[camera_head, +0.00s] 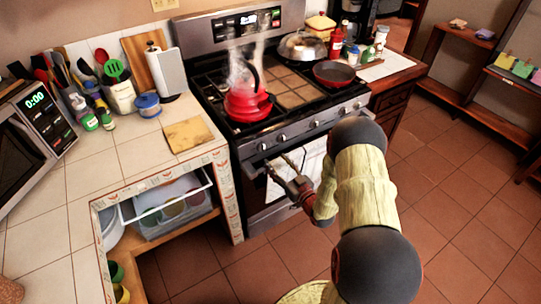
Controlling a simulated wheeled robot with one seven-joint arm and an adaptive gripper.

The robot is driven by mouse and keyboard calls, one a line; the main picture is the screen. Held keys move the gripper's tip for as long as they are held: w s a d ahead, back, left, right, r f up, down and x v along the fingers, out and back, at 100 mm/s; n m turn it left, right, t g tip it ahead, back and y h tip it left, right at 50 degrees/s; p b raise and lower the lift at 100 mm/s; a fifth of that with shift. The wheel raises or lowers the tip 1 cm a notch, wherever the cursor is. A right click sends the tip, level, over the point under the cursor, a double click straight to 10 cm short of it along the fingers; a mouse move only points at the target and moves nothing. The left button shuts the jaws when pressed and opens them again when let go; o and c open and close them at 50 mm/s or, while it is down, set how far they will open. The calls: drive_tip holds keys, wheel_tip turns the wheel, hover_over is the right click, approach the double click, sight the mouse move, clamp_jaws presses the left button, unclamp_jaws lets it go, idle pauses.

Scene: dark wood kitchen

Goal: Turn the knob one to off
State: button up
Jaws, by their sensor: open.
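The stove (247,190) has a row of round knobs along its front panel. The leftmost knob (263,147) and the one beside it (282,137) show near my gripper; other knobs (313,124) run to the right. The settings of the knobs are too small to read, and no label tells which is knob one. A red kettle (246,101) stands on the front left burner and steams. My gripper (277,160) is open and empty, in front of the stove's left part, just below the two left knobs in the picture. Contact cannot be told.
A white towel (310,160) hangs on the oven front, close behind my gripper. A red pan (334,73) and a covered dish (302,46) sit on the stove's right side. A tiled counter (135,150) with a board (188,134) is at left. Floor in front is clear.

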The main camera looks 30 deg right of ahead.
drive_tip(key=shift+s, duration=1.45)
